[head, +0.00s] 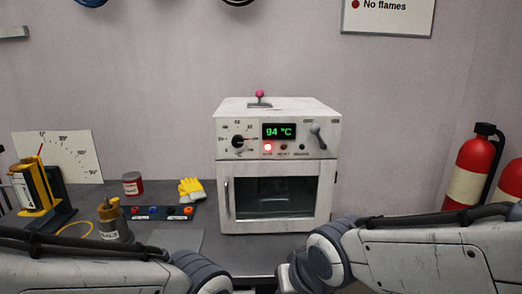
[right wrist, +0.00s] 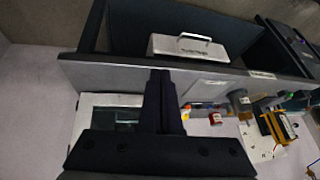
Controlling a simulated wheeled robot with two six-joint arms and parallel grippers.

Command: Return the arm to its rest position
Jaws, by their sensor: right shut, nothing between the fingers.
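My right gripper (right wrist: 160,80) shows in the right wrist view with its two dark fingers together and nothing between them. In the head view my right arm comes in from the lower right and bends at a grey joint near the bottom centre. Its gripper is not visible there. My left arm comes in from the lower left and leaves the picture at the bottom. The left gripper is out of view.
A white oven (head: 275,165) reading 94 °C stands on the grey bench (head: 355,262), its door closed. A white handled box (right wrist: 188,47) sits in a dark open compartment.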

